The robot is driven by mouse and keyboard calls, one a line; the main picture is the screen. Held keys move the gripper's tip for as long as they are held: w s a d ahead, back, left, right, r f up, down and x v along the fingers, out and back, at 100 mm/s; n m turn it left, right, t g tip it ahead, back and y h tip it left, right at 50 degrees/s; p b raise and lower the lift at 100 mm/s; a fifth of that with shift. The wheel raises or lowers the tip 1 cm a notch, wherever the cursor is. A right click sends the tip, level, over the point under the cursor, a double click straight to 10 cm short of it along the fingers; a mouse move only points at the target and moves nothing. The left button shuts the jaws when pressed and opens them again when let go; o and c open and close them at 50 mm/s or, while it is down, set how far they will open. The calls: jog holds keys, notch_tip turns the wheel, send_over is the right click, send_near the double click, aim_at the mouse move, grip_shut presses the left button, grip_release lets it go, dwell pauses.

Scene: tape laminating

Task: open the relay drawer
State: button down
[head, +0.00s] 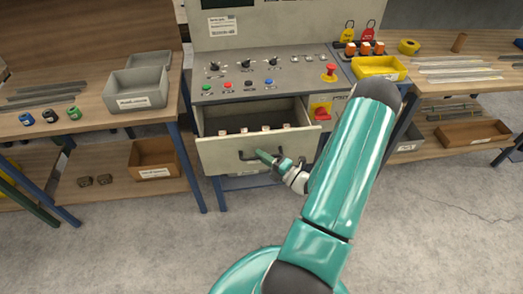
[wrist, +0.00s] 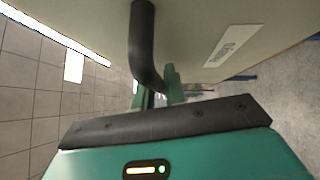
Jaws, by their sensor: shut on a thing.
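The relay drawer (head: 233,155) is pulled out from the front of the grey control cabinet. Several small relays show in a row inside it. Its dark bar handle (head: 246,156) is on the drawer front. My gripper (head: 270,157) is at the right part of the handle, shut on it. In the wrist view the black handle (wrist: 145,45) runs down between the green fingers of my gripper (wrist: 157,88). A white label (wrist: 234,45) shows on the drawer front there. My fingers partly hide the handle's end.
The control panel (head: 262,78) with buttons and knobs is above the drawer. A red and yellow switch (head: 321,112) is right of it. Wooden benches with a grey bin (head: 136,90) and a yellow tray (head: 379,67) flank the cabinet. The floor in front is clear.

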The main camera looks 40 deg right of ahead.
jog(key=shift+s+a, duration=0.7)
jog(key=shift+s, duration=0.3)
jog(key=shift+s+a, duration=0.65)
jog(key=shift+s, duration=0.3)
jog(key=c, duration=1.7)
grip_release()
jog(key=v, duration=1.4)
